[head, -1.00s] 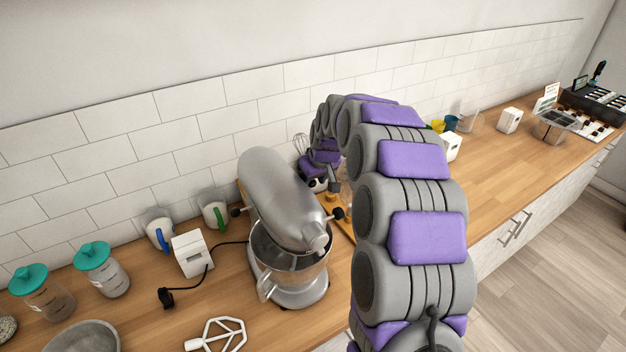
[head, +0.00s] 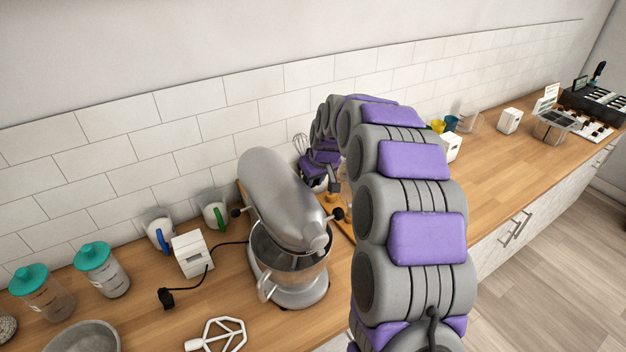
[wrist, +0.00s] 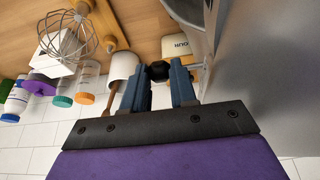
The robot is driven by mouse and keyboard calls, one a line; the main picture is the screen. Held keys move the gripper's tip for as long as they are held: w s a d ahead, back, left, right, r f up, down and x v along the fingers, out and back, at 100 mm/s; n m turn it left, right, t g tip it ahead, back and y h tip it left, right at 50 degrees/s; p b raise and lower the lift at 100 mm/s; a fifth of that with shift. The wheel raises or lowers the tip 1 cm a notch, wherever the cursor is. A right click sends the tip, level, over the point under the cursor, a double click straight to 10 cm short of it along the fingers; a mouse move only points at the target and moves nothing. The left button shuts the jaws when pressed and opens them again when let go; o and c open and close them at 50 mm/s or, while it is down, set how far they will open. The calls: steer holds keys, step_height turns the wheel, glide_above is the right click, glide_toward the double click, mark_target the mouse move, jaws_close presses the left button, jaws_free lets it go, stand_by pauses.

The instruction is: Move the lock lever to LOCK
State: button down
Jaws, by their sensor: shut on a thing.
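The silver stand mixer (head: 280,195) stands on the wooden counter with its bowl under the head; its grey side also fills the right of the wrist view (wrist: 265,75). The lock lever is a black knob (wrist: 159,71) on the mixer's side; a black knob (head: 338,213) also shows on the mixer's right side in the head view. My gripper (wrist: 160,72) is shut on the lever knob, with a blue finger on each side of it. In the head view my arm hides much of the area right of the mixer. I cannot read any LOCK marking.
A whisk (wrist: 66,36), lidded jars (wrist: 88,80) and a white cup (wrist: 123,66) stand near my gripper. A white beater (head: 218,334) lies in front of the mixer, and a white box (head: 191,253) with a cable stands to its left.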

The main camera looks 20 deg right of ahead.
steer(key=shift+s+d, duration=0.2)
steer(key=shift+s, duration=1.05)
steer(key=c, duration=0.9)
jaws_free()
steer(key=shift+s+d, duration=0.1)
steer(key=shift+r, duration=0.1)
steer(key=p+v, duration=0.1)
steer(key=v, duration=1.6)
